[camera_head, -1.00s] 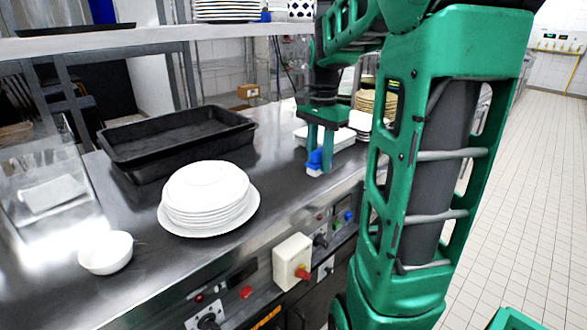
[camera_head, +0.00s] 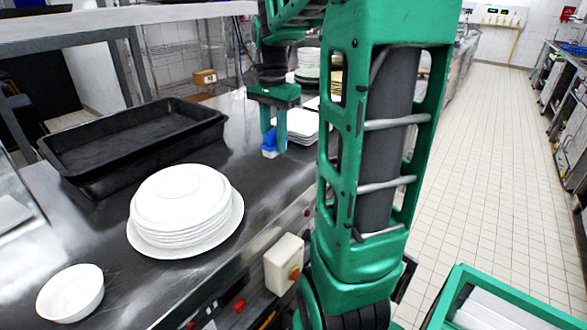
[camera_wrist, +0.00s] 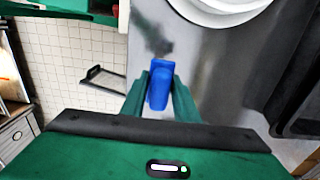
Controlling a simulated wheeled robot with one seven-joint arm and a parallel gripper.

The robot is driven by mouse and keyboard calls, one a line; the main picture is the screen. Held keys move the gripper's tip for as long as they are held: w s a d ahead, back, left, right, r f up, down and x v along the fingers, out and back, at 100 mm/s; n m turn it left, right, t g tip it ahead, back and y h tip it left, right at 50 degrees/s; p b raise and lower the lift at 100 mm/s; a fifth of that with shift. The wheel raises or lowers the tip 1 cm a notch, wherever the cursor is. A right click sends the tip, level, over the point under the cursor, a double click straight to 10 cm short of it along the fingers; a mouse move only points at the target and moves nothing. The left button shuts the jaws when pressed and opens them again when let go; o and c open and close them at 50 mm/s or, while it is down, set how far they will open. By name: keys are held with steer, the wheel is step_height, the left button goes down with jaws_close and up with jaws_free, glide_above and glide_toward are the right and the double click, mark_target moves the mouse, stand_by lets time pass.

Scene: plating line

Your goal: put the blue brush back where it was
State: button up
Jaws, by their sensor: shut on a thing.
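The blue brush (camera_head: 269,141) is held between the fingers of my gripper (camera_head: 274,145), with a pale lower end showing beneath the blue part. My gripper is shut on it and points down over the steel counter (camera_head: 215,262), near the counter's right edge. I cannot tell whether the brush touches the counter. The wrist view shows the blue brush (camera_wrist: 159,85) between my two green fingers (camera_wrist: 159,98), with a dark shadow or reflection on the steel beyond it.
A stack of white plates (camera_head: 180,205) and a white bowl (camera_head: 70,294) stand on the counter. A black tray (camera_head: 130,140) lies at the back left. White trays (camera_head: 301,124) are just right of my gripper. Bare steel lies between plates and gripper. Control knobs line the front.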

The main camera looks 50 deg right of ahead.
steer(key=d+f, duration=0.2)
steer(key=d, duration=0.1)
steer(key=w+d+f, duration=0.1)
steer(key=d+f, duration=0.1)
steer(key=d, duration=0.2)
steer(key=w+d+f, duration=0.1)
steer(key=d+f, duration=0.2)
steer(key=d, duration=0.1)
steer(key=shift+d, duration=0.25)
steer(key=shift+f, duration=2)
steer(key=o, duration=1)
steer(key=shift+f, duration=0.1)
step_height(320, 180, up, 11)
steer(key=s+a+f+n, duration=0.4)
steer(key=s+a+n, duration=0.1)
steer(key=s+a, duration=0.5)
steer(key=s+a+f+n, duration=0.4)
steer(key=s+a+n, duration=0.1)
steer(key=s+a, duration=0.5)
steer(key=shift+s+a+n, duration=0.3)
steer(key=shift+s+a, duration=0.1)
steer(key=shift+a, duration=0.05)
